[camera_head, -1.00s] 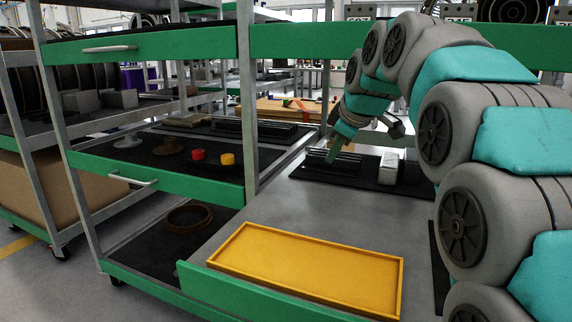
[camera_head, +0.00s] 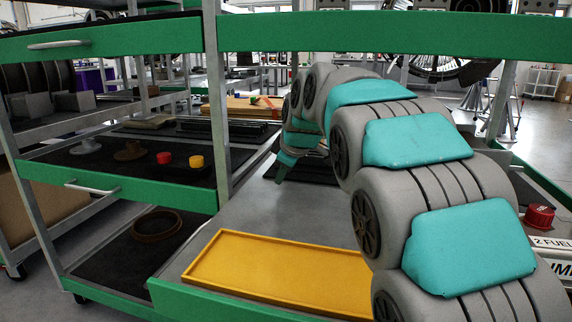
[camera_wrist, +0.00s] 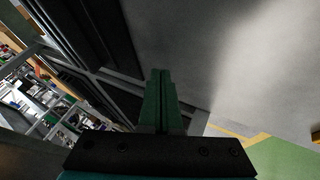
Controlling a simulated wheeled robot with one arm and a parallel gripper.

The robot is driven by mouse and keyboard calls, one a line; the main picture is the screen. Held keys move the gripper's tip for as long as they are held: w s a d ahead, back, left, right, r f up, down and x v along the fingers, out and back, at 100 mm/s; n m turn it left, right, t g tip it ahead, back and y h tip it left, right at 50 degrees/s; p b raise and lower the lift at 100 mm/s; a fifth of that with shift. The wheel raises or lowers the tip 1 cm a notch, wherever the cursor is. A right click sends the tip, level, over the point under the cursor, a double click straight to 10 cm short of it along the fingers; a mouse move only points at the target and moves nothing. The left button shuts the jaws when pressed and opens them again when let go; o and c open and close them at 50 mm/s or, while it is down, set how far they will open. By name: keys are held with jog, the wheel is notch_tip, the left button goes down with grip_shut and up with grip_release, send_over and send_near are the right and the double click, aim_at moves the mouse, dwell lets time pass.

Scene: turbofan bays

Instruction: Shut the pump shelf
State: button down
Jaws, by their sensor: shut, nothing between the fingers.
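A shelf with a grey deck (camera_head: 245,205) and a green front edge (camera_head: 215,300) reaches toward me at lower centre, bearing a yellow tray (camera_head: 275,238). At lower right, white label plates (camera_head: 552,262) read "2 FUEL" and a cut-off "UMP"; the shelf they belong to is mostly hidden by my arm. My gripper (camera_head: 281,172) is over the far part of the grey deck, beyond the tray. In the wrist view my gripper (camera_wrist: 161,100) has its green fingers together and empty, with a grey surface beyond. I cannot tell whether it touches anything.
On the left, a shelf with a green front (camera_head: 120,182) and handle holds a red cap (camera_head: 164,158) and a yellow cap (camera_head: 196,161). A brown ring (camera_head: 157,226) lies below. A red part (camera_head: 540,216) sits at right. Upright posts flank the bays. Open floor shows at upper right.

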aim_at(286, 185)
jog(key=shift+w+d, duration=0.3)
jog(key=shift+w, duration=0.75)
jog(key=shift+w+d, duration=0.25)
jog(key=shift+w, duration=0.75)
